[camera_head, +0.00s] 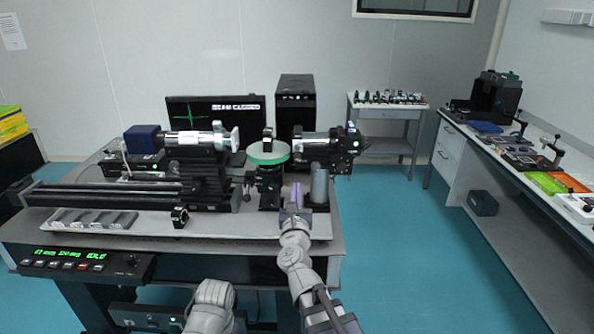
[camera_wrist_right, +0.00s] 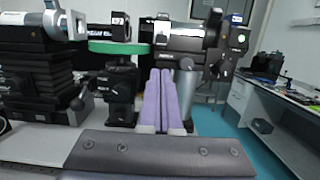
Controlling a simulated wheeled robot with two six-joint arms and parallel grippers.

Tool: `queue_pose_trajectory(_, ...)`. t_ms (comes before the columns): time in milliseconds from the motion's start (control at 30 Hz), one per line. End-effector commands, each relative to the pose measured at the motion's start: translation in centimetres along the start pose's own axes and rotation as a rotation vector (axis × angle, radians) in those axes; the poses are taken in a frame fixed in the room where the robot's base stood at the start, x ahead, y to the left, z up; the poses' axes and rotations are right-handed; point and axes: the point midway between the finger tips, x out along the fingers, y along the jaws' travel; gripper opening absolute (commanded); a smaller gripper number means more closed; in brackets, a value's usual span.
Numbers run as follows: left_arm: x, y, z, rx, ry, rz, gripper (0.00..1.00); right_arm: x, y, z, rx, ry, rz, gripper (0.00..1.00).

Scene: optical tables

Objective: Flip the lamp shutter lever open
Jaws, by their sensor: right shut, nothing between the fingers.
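My right gripper (camera_head: 296,190) is shut and empty in front of the optical bench assembly. Its two purple fingers (camera_wrist_right: 163,98) lie together in the right wrist view, pointing away from me. Past their tips is a dark horizontal barrel unit (camera_head: 322,148) with a small green light; it also shows in the right wrist view (camera_wrist_right: 186,42). At the left end of the bench is a dark blue box (camera_head: 143,138) behind a horizontal tube (camera_head: 190,139). I cannot tell which part is the lamp, and no shutter lever can be made out. My left gripper is out of view.
A round green-rimmed stage (camera_head: 268,153) stands between the tube and the barrel unit, left of the right gripper. A grey upright cylinder (camera_head: 319,186) is close to the gripper's right. A control box (camera_head: 86,264) sits at the table's front edge.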

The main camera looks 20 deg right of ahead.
Motion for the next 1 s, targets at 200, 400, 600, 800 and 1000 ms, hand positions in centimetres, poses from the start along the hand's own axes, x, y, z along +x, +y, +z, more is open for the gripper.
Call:
queue_pose_trajectory(200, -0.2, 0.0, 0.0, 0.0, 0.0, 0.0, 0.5, 1.1, 0.0, 0.0, -0.001, 0.0, 0.0, 0.0)
queue_pose_trajectory(400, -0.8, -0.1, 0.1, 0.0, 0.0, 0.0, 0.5, 3.9, 0.1, 0.1, -0.003, 0.0, 0.0, 0.0)
queue_pose_trajectory(600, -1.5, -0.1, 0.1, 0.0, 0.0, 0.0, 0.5, 7.5, 0.1, 0.1, -0.003, 0.001, 0.0, 0.0)
queue_pose_trajectory(800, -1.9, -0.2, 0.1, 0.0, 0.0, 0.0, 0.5, 9.8, 0.1, 0.0, -0.002, 0.001, 0.002, 0.0)
queue_pose_trajectory(1000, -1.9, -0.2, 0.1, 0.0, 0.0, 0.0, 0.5, 10.0, 0.1, 0.0, -0.002, 0.002, 0.003, 0.0)
